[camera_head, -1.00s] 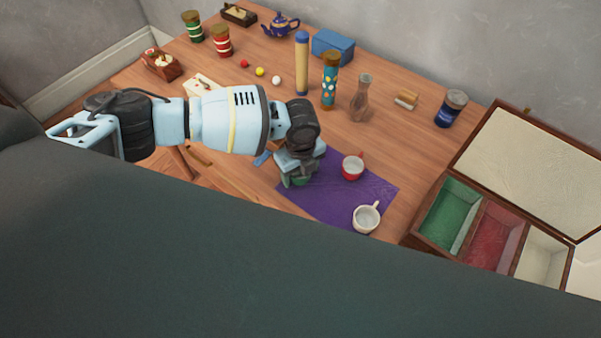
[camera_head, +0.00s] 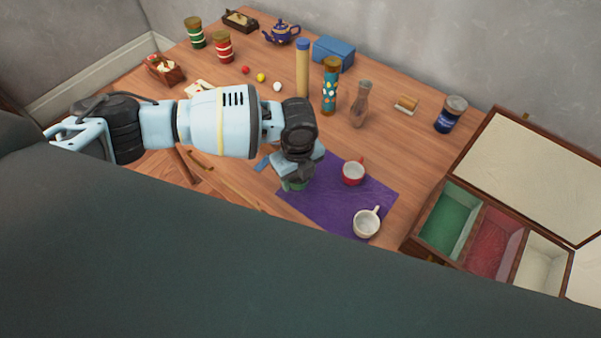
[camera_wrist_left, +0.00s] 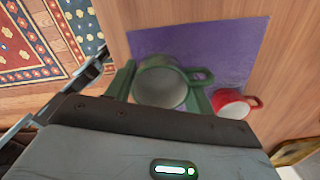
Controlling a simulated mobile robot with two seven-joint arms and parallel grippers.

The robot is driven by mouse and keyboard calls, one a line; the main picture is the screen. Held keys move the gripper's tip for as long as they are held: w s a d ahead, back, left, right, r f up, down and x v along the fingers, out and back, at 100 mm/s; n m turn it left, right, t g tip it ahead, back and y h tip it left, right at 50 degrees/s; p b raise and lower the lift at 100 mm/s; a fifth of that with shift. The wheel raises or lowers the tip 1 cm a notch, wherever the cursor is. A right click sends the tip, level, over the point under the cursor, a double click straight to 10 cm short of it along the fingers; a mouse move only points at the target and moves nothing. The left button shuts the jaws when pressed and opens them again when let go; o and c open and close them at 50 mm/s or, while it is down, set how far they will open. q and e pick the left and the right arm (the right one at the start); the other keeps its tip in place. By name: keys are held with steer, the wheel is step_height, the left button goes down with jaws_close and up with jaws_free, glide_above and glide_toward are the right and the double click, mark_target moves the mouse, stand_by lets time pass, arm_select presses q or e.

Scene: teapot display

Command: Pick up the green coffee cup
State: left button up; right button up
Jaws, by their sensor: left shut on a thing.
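The green coffee cup (camera_wrist_left: 160,85) shows in the left wrist view between the two green fingers of my left gripper (camera_wrist_left: 160,92). The gripper is shut on it, and the cup's handle points right. In the head view my left gripper (camera_head: 297,178) is over the left part of the purple mat (camera_head: 330,207). Only a small green part of the cup (camera_head: 294,185) shows there under the gripper, so I cannot tell whether it touches the mat. My right gripper is not in view.
A red cup (camera_head: 353,173) and a white cup (camera_head: 366,224) stand on the mat, right of my left gripper. An open wooden box (camera_head: 408,243) with green, red and cream compartments is at the right. A glass vase (camera_head: 360,105) and a patterned tube (camera_head: 329,88) stand behind.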

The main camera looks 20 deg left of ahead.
arm_select(q)
steer(key=s+r+p, duration=0.1)
steer(key=s, duration=1.3)
steer(key=shift+a+r, duration=0.25)
